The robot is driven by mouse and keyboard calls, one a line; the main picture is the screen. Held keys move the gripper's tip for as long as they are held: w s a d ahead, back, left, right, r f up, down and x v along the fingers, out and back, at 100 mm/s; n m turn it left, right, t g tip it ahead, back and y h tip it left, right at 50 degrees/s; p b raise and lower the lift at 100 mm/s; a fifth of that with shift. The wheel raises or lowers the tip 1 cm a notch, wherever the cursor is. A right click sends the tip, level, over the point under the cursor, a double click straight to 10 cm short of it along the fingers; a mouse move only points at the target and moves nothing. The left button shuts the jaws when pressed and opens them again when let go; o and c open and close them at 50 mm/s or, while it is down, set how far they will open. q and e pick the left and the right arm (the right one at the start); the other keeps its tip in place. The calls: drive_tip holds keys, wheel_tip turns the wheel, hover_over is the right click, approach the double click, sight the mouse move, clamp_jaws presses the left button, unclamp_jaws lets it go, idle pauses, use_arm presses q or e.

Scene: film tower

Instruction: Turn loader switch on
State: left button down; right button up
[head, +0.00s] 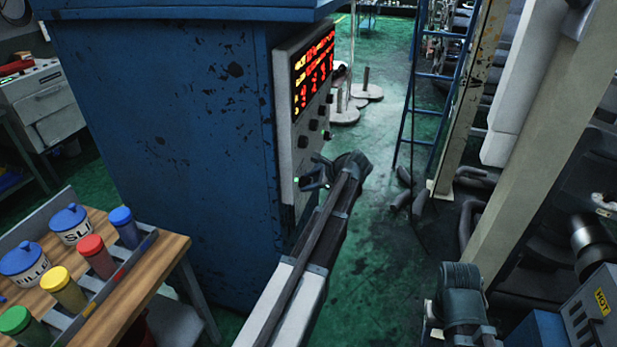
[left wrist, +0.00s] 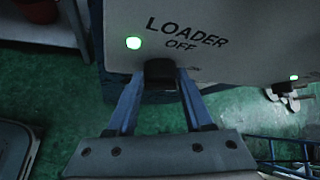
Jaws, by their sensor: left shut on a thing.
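The grey panel (head: 285,110) on the blue cabinet carries a red and yellow lit display and several dark knobs. The left wrist view shows its lower part with the words LOADER, OFF and a small ON. The loader switch (left wrist: 160,72) is a black knob just below OFF. My left gripper (head: 306,181) is at the panel's lower end; in the left wrist view its two fingers (left wrist: 159,80) are closed on both sides of the knob. A green lamp (left wrist: 133,43) beside the lettering is lit. I cannot tell which way the knob points.
The blue cabinet (head: 165,130) stands left of my left arm. A wooden bench (head: 150,275) with coloured jars is at the lower left. A blue ladder (head: 437,75) and beige posts stand on the right.

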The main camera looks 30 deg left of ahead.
use_arm(q)
drive_tip(key=shift+w+m+g+h+p, duration=0.35)
drive_tip(key=shift+m+g, duration=0.25)
drive_tip(key=shift+g, duration=0.4)
drive_tip(key=shift+s, duration=0.1)
drive_tip(key=shift+c, duration=1.7)
unclamp_jaws()
